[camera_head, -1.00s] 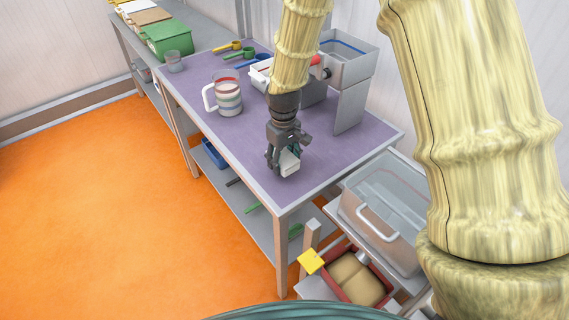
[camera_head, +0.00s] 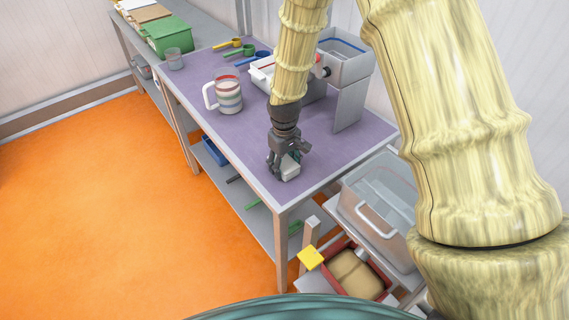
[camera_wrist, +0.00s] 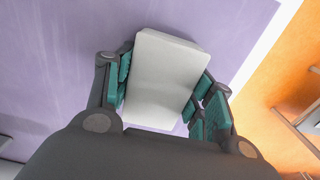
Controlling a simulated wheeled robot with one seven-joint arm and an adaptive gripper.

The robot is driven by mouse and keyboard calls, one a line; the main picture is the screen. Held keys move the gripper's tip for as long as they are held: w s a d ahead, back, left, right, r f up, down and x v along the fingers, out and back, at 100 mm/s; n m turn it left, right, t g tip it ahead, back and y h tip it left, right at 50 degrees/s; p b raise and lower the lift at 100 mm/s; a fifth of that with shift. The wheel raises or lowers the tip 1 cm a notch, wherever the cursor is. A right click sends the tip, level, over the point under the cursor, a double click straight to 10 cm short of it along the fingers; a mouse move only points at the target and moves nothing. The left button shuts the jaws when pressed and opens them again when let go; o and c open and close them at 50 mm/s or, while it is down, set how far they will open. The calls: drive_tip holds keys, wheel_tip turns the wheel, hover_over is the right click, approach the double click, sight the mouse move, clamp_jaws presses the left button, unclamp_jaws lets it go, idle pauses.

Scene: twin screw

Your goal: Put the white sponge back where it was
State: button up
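The white sponge (camera_head: 290,173) is a small white block at the front edge area of the purple tabletop (camera_head: 245,148). My gripper (camera_head: 283,165) points down over it. In the wrist view the sponge (camera_wrist: 163,75) lies between the teal finger pads of my gripper (camera_wrist: 163,82), which are against its two long sides. The sponge is over the purple surface; I cannot tell whether it touches it.
A striped mug (camera_head: 227,95) stands left of my arm. A grey box-like unit (camera_head: 345,60) stands behind. Coloured scoops (camera_head: 242,50) lie at the back. A clear bin (camera_head: 380,205) and a yellow block (camera_head: 311,257) are at the lower right. The table's front left is clear.

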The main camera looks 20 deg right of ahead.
sight(284, 162)
drive_tip(key=o, duration=0.4)
drive_tip(key=shift+c, duration=0.2)
wheel_tip(284, 162, up, 12)
drive_tip(key=b, duration=0.2)
drive_tip(key=shift+r, duration=0.2)
idle(0.6)
